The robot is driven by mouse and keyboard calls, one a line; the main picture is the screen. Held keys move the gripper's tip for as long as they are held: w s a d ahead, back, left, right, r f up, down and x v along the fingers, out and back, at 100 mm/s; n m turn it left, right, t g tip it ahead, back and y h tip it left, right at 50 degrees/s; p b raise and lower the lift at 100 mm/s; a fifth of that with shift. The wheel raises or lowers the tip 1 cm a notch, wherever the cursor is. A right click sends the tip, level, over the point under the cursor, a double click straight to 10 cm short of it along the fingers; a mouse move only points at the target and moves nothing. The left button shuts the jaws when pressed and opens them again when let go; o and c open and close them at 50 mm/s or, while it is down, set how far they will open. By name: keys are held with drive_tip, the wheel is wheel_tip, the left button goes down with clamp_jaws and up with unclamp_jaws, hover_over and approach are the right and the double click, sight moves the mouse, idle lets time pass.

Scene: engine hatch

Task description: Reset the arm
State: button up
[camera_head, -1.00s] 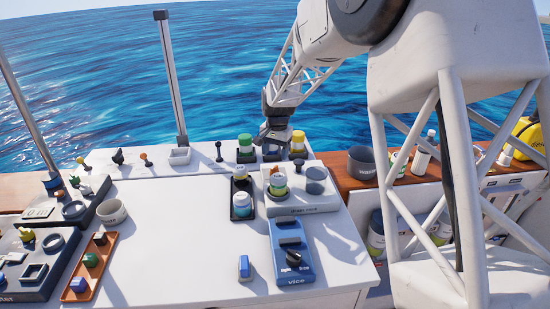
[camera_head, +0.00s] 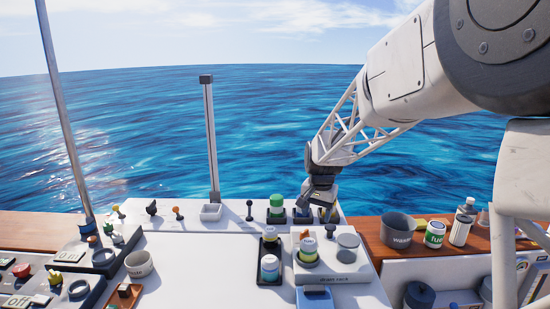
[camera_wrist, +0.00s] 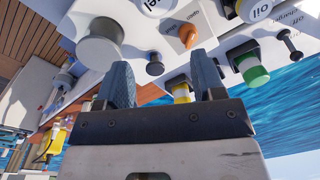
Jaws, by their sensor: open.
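I cannot tell whether the gripper touches the yellow-capped jar.
A dark grey cup (camera_head: 397,230) and bottles stand on the wooden ledge at right. A metal post (camera_head: 211,140) rises behind. The worktop's middle is clear.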

drive_tip(key=s+d+r+n+t, duration=0.15)
drive_tip(key=s+r, duration=0.25)
drive_tip(key=s, duration=0.7)
drive_tip(key=s+d+r+n, duration=0.1)
drive_tip(key=s+d+r, duration=0.15)
drive_tip(key=s, duration=0.85)
drive_tip(key=s+d+f+n, duration=0.1)
drive_tip(key=s+n, duration=0.1)
drive_tip(key=s, duration=1.7)
drive_tip(key=shift+d+f+h, duration=0.25)
drive_tip(key=shift+d+h, duration=0.05)
drive_tip(key=shift+d, duration=0.05)
drive_tip(key=shift+n+t, duration=0.25)
drive_tip(key=shift+c, duration=0.3)
